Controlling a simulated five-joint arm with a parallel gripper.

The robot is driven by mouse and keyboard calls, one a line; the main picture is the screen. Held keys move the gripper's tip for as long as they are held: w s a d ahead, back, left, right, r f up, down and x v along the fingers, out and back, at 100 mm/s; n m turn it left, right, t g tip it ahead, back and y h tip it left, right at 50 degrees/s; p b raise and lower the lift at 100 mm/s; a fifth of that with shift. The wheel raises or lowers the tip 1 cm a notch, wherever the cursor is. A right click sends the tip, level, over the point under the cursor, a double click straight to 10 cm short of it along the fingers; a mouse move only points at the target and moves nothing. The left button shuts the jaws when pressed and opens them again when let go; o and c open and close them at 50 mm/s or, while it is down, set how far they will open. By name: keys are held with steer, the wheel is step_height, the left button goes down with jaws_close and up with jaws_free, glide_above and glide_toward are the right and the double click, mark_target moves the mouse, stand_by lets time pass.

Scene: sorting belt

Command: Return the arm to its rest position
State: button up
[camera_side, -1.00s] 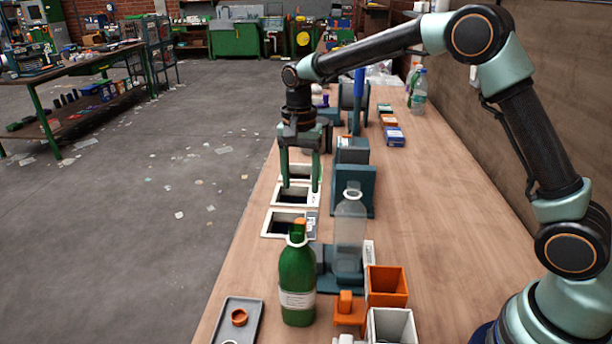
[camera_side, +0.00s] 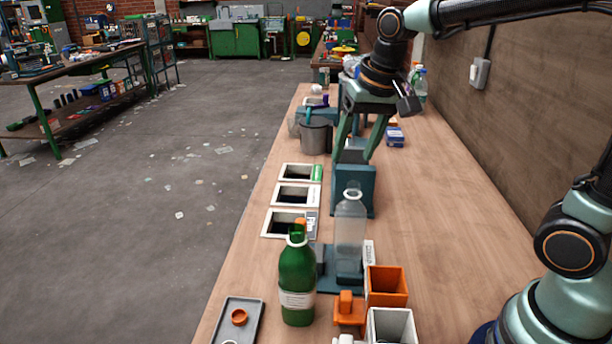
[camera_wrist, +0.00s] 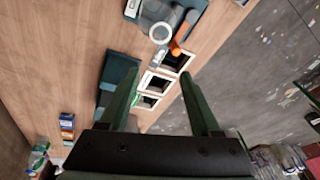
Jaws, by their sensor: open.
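My gripper (camera_side: 357,155) is open and empty, its two green fingers pointing down above the bench (camera_side: 430,225). In the side view it is in front of or above the teal block stand (camera_side: 354,188); I cannot tell the exact height. In the wrist view the two fingers (camera_wrist: 160,95) are wide apart with nothing held between them. The three white-framed slots (camera_side: 297,196) lie in the bench to the left of my gripper, and they also show in the wrist view (camera_wrist: 155,82).
A green bottle (camera_side: 297,280) and a clear bottle (camera_side: 350,235) stand at the near end. Orange bin (camera_side: 387,285), white bin (camera_side: 391,326) and grey tray (camera_side: 238,322) are close by. A grey pot (camera_side: 315,137) stands farther back.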

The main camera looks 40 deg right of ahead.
steer(key=s+d+n+t, duration=0.2)
steer(key=s+n, duration=0.2)
steer(key=s, duration=0.5)
steer(key=shift+f+n, duration=0.3)
steer(key=shift+n, duration=0.1)
steer(key=shift+s, duration=0.1)
